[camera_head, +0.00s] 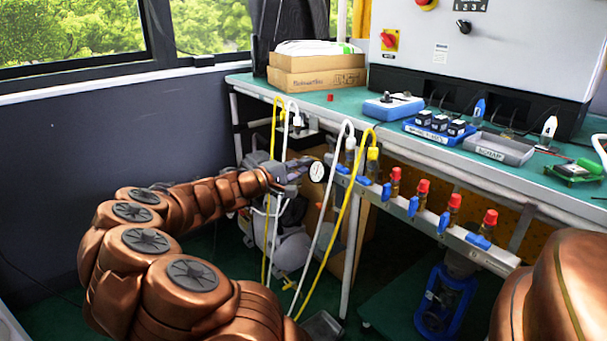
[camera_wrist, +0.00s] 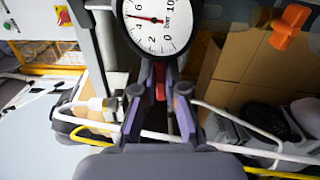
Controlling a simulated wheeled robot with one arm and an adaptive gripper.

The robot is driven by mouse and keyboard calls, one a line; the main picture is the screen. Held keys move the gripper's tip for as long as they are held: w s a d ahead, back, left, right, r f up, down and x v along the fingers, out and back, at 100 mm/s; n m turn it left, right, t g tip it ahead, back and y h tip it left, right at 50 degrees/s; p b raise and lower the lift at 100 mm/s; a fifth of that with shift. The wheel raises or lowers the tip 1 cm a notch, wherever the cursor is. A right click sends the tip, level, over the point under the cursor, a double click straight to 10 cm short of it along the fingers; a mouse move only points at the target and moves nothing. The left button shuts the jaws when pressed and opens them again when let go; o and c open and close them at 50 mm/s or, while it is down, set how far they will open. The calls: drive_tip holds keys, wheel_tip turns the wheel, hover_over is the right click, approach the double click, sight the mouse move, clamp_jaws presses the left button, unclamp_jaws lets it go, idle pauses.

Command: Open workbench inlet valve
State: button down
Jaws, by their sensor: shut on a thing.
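My gripper (camera_head: 297,170) reaches in at the left end of the manifold rail (camera_head: 425,213) under the workbench edge, beside the round white pressure gauge (camera_head: 317,171). In the wrist view my gripper (camera_wrist: 160,84) has its two dark fingers pinched around a small red piece (camera_wrist: 160,92), which looks like the inlet valve handle. The fingers hide most of it, so how far it is turned cannot be told. The gauge (camera_wrist: 157,20) lies just past the fingertips, marked in bar, its needle pointing left in the wrist view.
White and yellow hoses (camera_head: 341,200) hang close to my gripper. Several blue valves with red caps (camera_head: 422,187) line the rail to the right. A grey compressor (camera_head: 287,245) stands below. An orange handle (camera_wrist: 288,27) shows at right in the wrist view. Cardboard boxes (camera_head: 317,68) sit on the bench.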

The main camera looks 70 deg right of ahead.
drive_tip(key=shift+w+m+b, duration=0.1)
drive_tip(key=shift+m+b, duration=0.3)
drive_tip(key=shift+m, duration=0.1)
drive_tip(key=c, duration=1.2)
unclamp_jaws()
drive_tip(key=shift+c, duration=0.2)
drive_tip(key=shift+a, duration=0.1)
drive_tip(key=v, duration=1.2)
